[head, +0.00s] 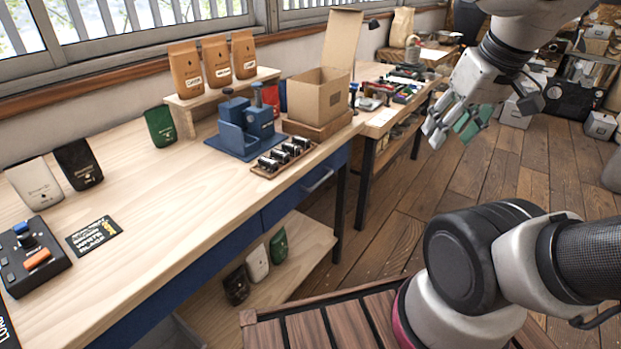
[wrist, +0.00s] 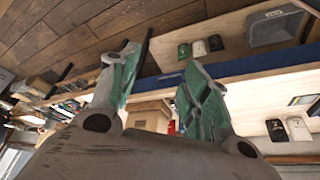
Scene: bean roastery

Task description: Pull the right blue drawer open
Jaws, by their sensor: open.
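The right blue drawer (head: 292,197) is in the front of the wooden workbench, below its top, and looks shut. Its grey bar handle (head: 320,180) shows near the bench's right end. My gripper (head: 452,134) is open and empty, in the air to the right of the drawer and well apart from it. In the wrist view my two green-padded fingers (wrist: 160,58) are spread, with nothing between them.
The workbench top (head: 165,185) holds a blue press (head: 245,130), an open cardboard box (head: 318,95) and several bags. Bags also stand on the lower shelf (head: 300,250). A second table (head: 385,120) stands beyond. The wooden floor (head: 400,200) between drawer and gripper is clear.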

